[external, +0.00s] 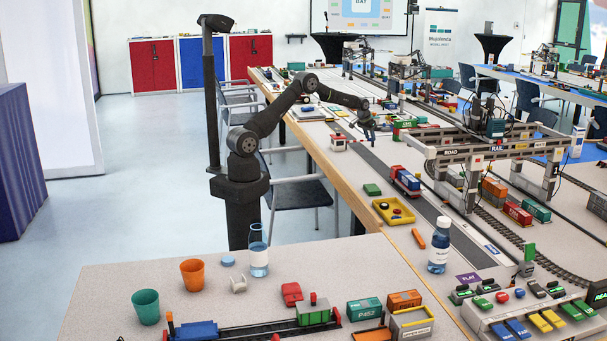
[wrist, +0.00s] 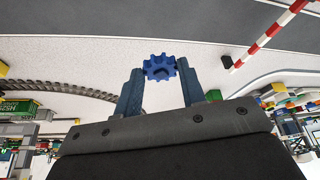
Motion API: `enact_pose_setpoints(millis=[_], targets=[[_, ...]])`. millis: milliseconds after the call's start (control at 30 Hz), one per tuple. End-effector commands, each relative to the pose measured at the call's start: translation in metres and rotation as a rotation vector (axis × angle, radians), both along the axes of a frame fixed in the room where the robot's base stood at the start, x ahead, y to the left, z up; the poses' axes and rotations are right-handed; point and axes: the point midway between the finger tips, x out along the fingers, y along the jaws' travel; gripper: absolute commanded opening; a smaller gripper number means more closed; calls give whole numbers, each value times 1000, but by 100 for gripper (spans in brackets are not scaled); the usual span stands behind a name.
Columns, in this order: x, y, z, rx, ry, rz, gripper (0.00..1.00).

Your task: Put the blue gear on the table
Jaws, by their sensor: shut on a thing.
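The blue gear (wrist: 160,68) shows in the wrist view between the two fingertips of my gripper (wrist: 160,77). The gripper is shut on the gear, with one finger against each side. The pale table top (wrist: 130,52) shows behind the gear; I cannot tell how far above it the gear is. In the external view my gripper (external: 370,135) is over the long table (external: 345,180), near a grey road strip. The gear is too small to make out there.
A red-and-white barrier (wrist: 268,36) lies right of the gear in the wrist view. A curved track (wrist: 75,88) is at the left. In the external view a truck with blue containers (external: 407,181), a yellow tray (external: 393,211) and a gantry crane (external: 480,150) stand nearby.

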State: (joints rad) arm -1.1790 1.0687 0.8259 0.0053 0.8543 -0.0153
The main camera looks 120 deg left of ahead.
Motion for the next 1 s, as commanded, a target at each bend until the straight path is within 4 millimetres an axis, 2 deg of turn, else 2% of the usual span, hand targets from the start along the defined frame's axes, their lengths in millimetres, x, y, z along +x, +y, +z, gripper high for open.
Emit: enact_pose_setpoints(millis=[300,500,767,1000], targets=[[-47,50,-43,-2,0,4,16],[-68,75,-61,0,0,2,16],[-75,82,-72,-2,1,0,16],[-75,82,-104,-1,0,0,16]])
